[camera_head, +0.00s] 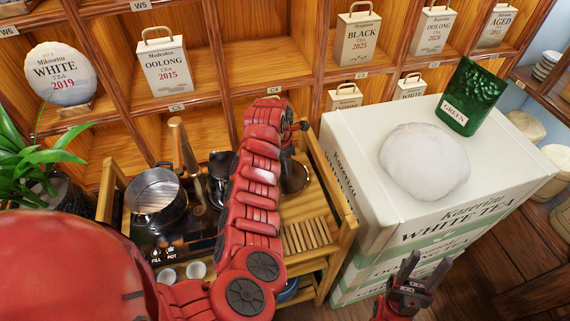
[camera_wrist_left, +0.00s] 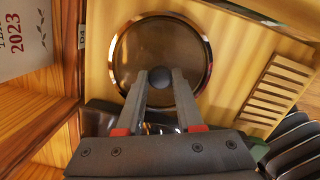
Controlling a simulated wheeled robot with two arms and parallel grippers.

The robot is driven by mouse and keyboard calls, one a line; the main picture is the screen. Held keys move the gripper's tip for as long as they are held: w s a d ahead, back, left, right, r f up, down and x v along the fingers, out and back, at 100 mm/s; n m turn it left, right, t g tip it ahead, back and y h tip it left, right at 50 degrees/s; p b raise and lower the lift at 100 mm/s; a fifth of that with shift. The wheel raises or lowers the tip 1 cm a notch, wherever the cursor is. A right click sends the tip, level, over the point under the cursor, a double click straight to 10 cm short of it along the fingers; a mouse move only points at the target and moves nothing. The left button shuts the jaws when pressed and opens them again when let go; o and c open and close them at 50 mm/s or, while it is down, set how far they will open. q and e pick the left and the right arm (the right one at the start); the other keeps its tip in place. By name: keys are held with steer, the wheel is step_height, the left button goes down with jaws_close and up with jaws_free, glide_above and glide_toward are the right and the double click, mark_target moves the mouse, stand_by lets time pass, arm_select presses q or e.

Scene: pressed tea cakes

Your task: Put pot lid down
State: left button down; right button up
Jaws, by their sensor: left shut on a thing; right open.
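The pot lid (camera_wrist_left: 135,50) is a round smoky glass disc with a metallic rim and a dark knob. My left gripper (camera_wrist_left: 160,82) is shut on that knob, over the pale wooden top of the tea cart. I cannot tell whether the lid touches the wood. In the head view part of the lid (camera_head: 296,176) shows to the right of my left arm, which hides the rest and most of the gripper. A glass pot (camera_head: 155,192) stands at the cart's left. My right gripper (camera_head: 405,283) is open and empty, low in front of the white boxes.
The tea cart (camera_head: 345,222) has a slatted tray (camera_head: 306,236) at its front right. Stacked white tea boxes (camera_head: 375,235) carry a wrapped tea cake (camera_head: 424,162) and a green tin (camera_head: 470,97). Shelves with tea boxes stand behind. A plant (camera_head: 40,158) is at left.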

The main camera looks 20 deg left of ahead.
mark_target(282, 169)
arm_select(q)
steer(key=c, duration=0.5)
jaws_free()
steer(key=shift+f, duration=0.15)
steer(key=shift+c, duration=0.2)
steer(key=shift+r, duration=0.45)
step_height(282, 169, up, 11)
steer(key=s, duration=0.1)
steer(key=shift+a+r+b, duration=0.2)
steer(key=shift+a+b, duration=0.25)
